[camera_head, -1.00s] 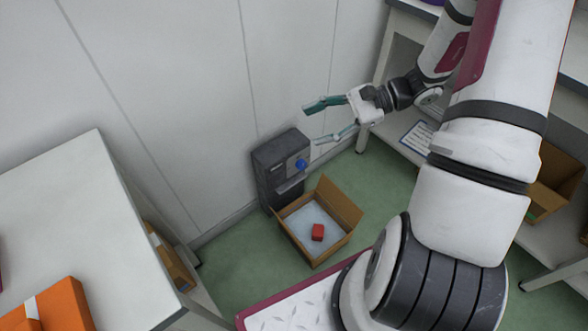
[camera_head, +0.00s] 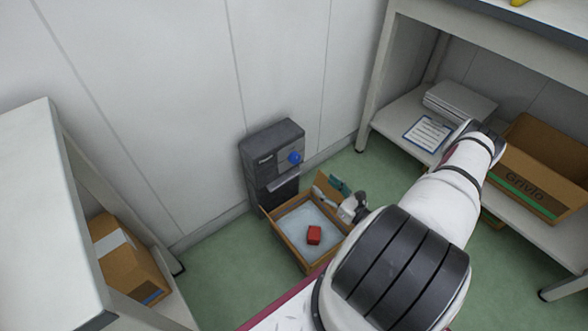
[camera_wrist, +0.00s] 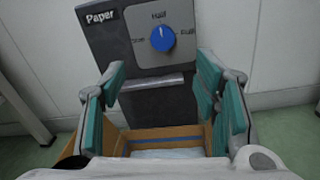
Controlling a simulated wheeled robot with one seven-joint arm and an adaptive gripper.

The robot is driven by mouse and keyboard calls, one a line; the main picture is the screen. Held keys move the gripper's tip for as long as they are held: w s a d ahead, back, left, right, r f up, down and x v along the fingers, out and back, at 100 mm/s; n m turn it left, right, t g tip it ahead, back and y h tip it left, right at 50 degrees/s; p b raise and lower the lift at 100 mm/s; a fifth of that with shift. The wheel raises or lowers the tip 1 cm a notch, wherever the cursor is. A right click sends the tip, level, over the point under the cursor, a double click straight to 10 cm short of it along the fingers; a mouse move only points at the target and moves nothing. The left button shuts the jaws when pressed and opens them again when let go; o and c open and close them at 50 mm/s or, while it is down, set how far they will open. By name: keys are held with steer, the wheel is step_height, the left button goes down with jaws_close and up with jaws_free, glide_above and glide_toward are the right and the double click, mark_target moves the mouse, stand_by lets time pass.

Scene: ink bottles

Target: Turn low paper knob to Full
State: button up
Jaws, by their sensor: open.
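The paper machine (camera_head: 268,168) is a dark grey box standing on the floor against the wall. Its blue knob (camera_head: 295,158) is on the front, near the top. In the wrist view the knob (camera_wrist: 163,39) sits beneath a "Paper" label, with marks around it; its white pointer points up toward the top mark, and "Full" is to its right. My gripper (camera_head: 333,190) is open and empty, in front of the machine and below the knob. In the wrist view its teal finger pads (camera_wrist: 167,95) stand wide apart, with the knob above and between them, untouched.
An open cardboard box (camera_head: 280,238) with white filling and a red block (camera_head: 314,235) stands directly before the machine, under my gripper. A shelf table (camera_head: 400,110) is at right, holding papers and a carton (camera_head: 545,165). A white table (camera_head: 40,200) is at left.

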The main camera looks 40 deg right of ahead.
steer(key=b, duration=0.4)
glide_toward(297, 160)
steer(key=w, duration=0.8)
steer(key=shift+a, duration=0.35)
steer(key=c, duration=1.1)
